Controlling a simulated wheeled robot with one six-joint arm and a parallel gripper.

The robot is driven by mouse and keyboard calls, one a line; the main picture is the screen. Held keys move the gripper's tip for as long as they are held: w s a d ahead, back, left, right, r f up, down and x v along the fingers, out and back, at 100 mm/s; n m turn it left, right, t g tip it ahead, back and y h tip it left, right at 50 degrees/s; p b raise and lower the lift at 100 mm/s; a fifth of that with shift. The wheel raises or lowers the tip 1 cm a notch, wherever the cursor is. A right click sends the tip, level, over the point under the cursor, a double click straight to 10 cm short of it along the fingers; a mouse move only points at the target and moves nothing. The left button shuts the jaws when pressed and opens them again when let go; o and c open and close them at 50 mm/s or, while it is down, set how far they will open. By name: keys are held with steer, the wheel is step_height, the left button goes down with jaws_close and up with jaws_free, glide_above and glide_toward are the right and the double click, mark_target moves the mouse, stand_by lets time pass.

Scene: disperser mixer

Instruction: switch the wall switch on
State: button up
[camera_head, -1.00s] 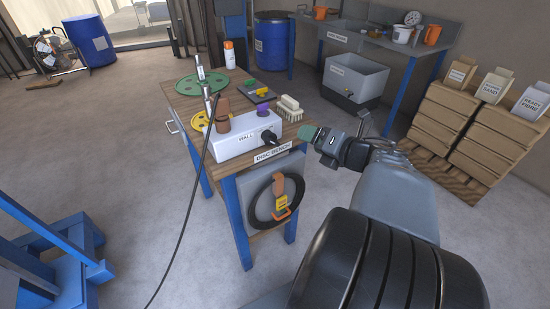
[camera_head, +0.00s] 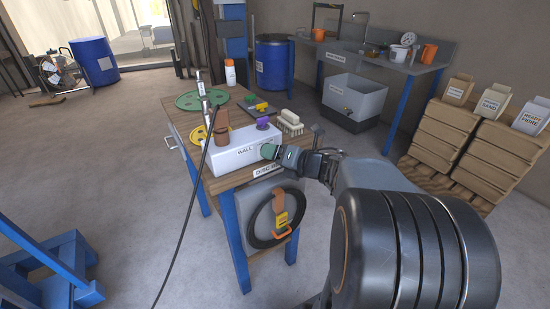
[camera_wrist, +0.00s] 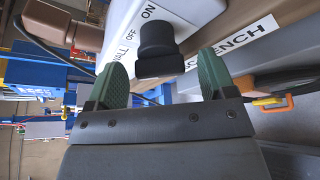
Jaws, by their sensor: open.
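The wall switch is a black knob (camera_wrist: 157,47) on the front of a white box (camera_head: 215,157) marked WALL, with OFF and ON printed beside the knob in the wrist view. The box sits on the wooden bench. My gripper (camera_head: 270,151) is at the box's right end, and its green fingertips hide the knob in the head view. In the wrist view my gripper (camera_wrist: 163,75) is open, with one green finger on each side of the knob and slightly short of it. I cannot tell whether either finger touches it. The knob's pointer is not clear.
A black cable (camera_head: 188,215) hangs in front of the bench. A brush (camera_head: 290,122) and a green disc (camera_head: 187,100) lie behind. A coiled hose (camera_head: 262,222) hangs below.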

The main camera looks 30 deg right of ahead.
steer(key=shift+w+a+f, duration=0.15)
steer(key=shift+w+a, duration=0.05)
steer(key=shift+w, duration=0.3)
steer(key=c, duration=0.9)
